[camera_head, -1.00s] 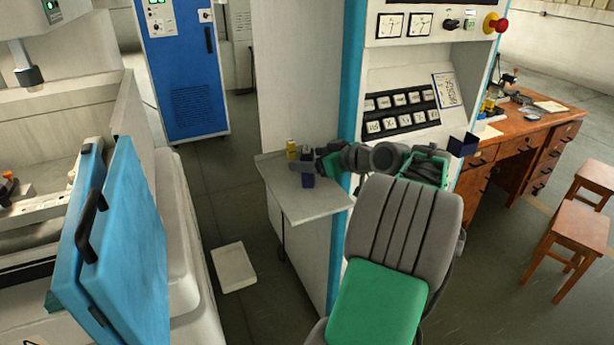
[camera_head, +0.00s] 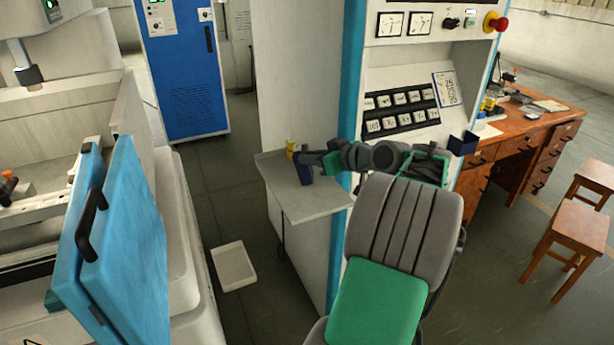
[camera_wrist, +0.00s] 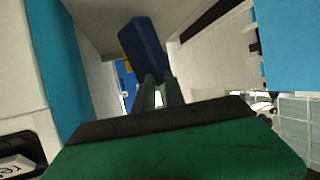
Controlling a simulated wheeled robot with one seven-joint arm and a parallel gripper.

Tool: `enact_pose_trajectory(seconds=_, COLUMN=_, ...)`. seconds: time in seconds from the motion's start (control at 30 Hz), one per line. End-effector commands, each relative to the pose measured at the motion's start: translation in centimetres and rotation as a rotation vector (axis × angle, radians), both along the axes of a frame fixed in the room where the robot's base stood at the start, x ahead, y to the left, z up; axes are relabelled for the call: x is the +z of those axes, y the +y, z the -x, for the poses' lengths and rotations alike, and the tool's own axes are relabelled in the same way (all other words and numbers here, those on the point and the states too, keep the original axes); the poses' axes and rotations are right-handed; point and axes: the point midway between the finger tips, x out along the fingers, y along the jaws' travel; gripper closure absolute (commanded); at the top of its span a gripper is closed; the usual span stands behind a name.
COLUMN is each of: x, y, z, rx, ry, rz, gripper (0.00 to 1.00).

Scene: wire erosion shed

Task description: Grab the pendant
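The pendant looks to be the dark blue block (camera_head: 305,174) over the small side shelf left of the grey machine column. It leans in the head view, and I cannot tell whether its lower end touches the shelf. My gripper (camera_head: 306,158) reaches left to its upper part. In the wrist view the pendant (camera_wrist: 142,42) is at the tips of my two grey fingers (camera_wrist: 158,80), which stand close together and look shut on it. The fingers hide part of it.
The side shelf (camera_head: 312,205) carries a small yellow object (camera_head: 291,147) just behind the pendant. An open dark blue box (camera_head: 463,143) is on the machine's right side. A pale tray (camera_head: 234,266) lies on the floor. A wooden desk (camera_head: 535,130) and stools stand at right.

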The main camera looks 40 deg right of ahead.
Motion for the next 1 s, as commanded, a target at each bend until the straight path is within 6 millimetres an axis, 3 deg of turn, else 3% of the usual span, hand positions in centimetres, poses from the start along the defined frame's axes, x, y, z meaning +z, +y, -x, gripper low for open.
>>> enact_pose_trajectory(seconds=0.83, x=0.1, y=0.0, z=0.0, rx=-0.001, ry=-0.001, rz=0.001, gripper=1.0)
enact_pose_trajectory(seconds=1.0, x=1.8, y=-0.1, z=0.0, rx=0.0, ry=-0.003, rz=0.005, gripper=1.0)
